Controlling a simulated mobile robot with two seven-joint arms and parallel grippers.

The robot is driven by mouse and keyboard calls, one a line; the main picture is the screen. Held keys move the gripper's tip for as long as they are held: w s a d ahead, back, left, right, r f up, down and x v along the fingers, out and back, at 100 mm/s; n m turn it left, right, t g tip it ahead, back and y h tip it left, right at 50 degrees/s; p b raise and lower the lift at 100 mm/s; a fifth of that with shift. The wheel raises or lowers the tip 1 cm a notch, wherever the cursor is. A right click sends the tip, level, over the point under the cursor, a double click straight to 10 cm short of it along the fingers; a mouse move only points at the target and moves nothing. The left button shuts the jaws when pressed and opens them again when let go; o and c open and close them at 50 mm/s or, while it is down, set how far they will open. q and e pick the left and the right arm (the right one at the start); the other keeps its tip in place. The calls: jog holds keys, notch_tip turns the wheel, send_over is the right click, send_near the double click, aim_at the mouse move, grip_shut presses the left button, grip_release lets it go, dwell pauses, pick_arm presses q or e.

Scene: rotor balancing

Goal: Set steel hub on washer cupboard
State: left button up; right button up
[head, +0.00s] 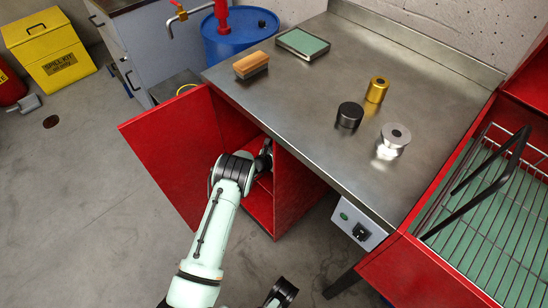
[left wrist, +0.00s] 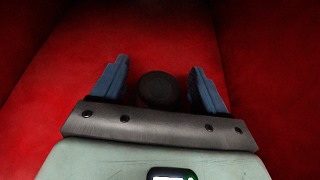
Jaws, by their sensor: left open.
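A shiny steel hub (head: 393,138) stands upright on the metal bench top, near its right side. Under the bench is a red cupboard (head: 300,190) with its door (head: 165,145) swung open to the left. My left arm reaches into it, and the gripper is mostly hidden there in the head view. In the left wrist view my left gripper (left wrist: 158,68) is open inside red walls. A dark round piece (left wrist: 158,90) lies between its spread fingers, with a gap on each side; its material is too dark to tell.
A black cylinder (head: 350,115) and a brass cylinder (head: 377,89) stand near the steel hub. A brush (head: 251,65) and a green-topped tray (head: 302,43) lie farther back. A red basin (head: 420,268) with a wire basket (head: 500,215) is at the right. The bench front is clear.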

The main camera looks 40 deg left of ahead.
pick_arm(q)
jog(key=p+v, duration=0.2)
jog(key=v, duration=0.8)
jog(key=shift+s+r, duration=0.2)
jog(key=shift+s, duration=0.3)
pick_arm(e)
jog(key=shift+g+y, duration=0.3)
jog(key=shift+g, duration=0.4)
jog(key=shift+s+a+r, duration=0.35)
jog(key=shift+s+r, duration=0.2)
jog(key=shift+s, duration=0.15)
jog(key=shift+s+a+r, duration=0.35)
jog(key=shift+s+r, duration=0.15)
jog(key=shift+s, duration=0.25)
jog(key=shift+s+a+r, duration=0.35)
jog(key=shift+s+r, duration=0.2)
jog(key=shift+s, duration=0.15)
